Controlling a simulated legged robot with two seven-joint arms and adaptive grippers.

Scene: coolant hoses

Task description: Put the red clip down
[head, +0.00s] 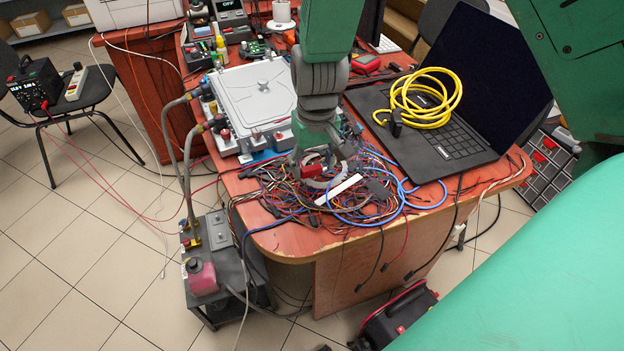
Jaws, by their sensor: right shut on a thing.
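My right gripper (322,172) comes down from the top over the front of the red-brown table (290,240). It is shut on the red clip (312,163), which shows small and partly hidden between its fingers. The clip is at the tangle of cables, and I cannot tell whether it touches them. Two grey hoses (188,165) run from the pump unit on the floor up to coloured fittings (222,130) beside a white-grey lidded box (258,97). My left gripper is not in view.
A tangle of cables (375,195) covers the table's front. A laptop (435,140) with a coiled yellow cable (432,100) stands at right. The pump unit (215,260) stands on the floor at left. A chair (75,95) holds a power supply (35,85).

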